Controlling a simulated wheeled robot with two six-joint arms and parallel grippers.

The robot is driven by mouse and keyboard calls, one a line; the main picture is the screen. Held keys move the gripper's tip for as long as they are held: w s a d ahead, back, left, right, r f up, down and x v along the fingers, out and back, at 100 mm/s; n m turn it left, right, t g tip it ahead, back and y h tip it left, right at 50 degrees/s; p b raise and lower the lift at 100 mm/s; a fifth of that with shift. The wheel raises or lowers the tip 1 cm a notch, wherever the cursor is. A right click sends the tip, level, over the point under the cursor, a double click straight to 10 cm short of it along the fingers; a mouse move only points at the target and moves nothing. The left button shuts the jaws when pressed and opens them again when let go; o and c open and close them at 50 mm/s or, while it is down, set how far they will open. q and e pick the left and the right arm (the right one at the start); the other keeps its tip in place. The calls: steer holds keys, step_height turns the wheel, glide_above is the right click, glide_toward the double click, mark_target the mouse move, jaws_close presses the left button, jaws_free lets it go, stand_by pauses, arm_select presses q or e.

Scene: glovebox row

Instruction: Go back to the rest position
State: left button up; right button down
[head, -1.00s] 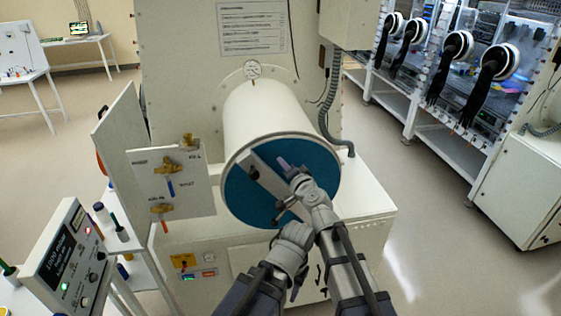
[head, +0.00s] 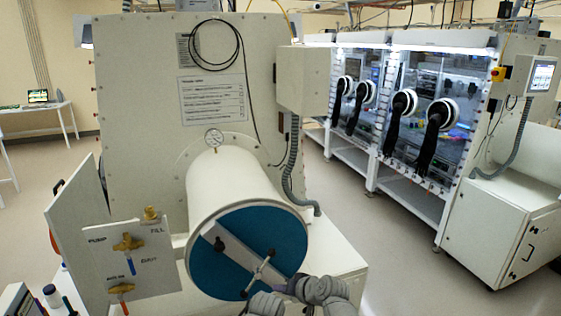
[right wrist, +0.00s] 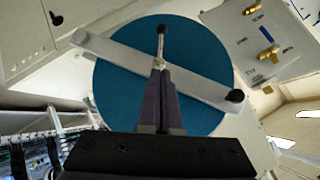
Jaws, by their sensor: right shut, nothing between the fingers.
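The round blue door (head: 215,270) closes the end of the white cylindrical chamber (head: 235,185). A grey bar crosses the door, with a thin black-knobbed handle (head: 262,268) over it. My right gripper (head: 281,287) is at the lower right of the door, low in the head view. In the right wrist view its dark fingers (right wrist: 160,70) are shut and empty, in front of the bar (right wrist: 115,62) and below a black knob (right wrist: 162,29). Whether they touch the handle I cannot tell.
A valve panel (head: 158,250) with brass valves stands left of the chamber. A grey hose (head: 293,175) runs down at its right. Gloveboxes with black gloves (head: 400,125) line the right back. Open floor (head: 405,255) lies between.

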steer(key=s+d+f+g+h, duration=0.35)
steer(key=s+d, duration=0.25)
steer(key=d, duration=0.3)
steer(key=s+d+f+g+h, duration=0.35)
steer(key=s+d+f, duration=0.2)
steer(key=d, duration=0.35)
steer(key=s+a+f+n+h+b, duration=0.1)
steer(key=s+a+f+n+b, duration=0.3)
steer(key=a+f+b, duration=0.7)
step_height(320, 180, down, 2)
steer(key=s+b, duration=0.2)
steer(key=b, duration=0.1)
steer(key=shift+s+f+g, duration=0.2)
steer(key=shift+s+g, duration=0.05)
steer(key=shift+g, duration=0.15)
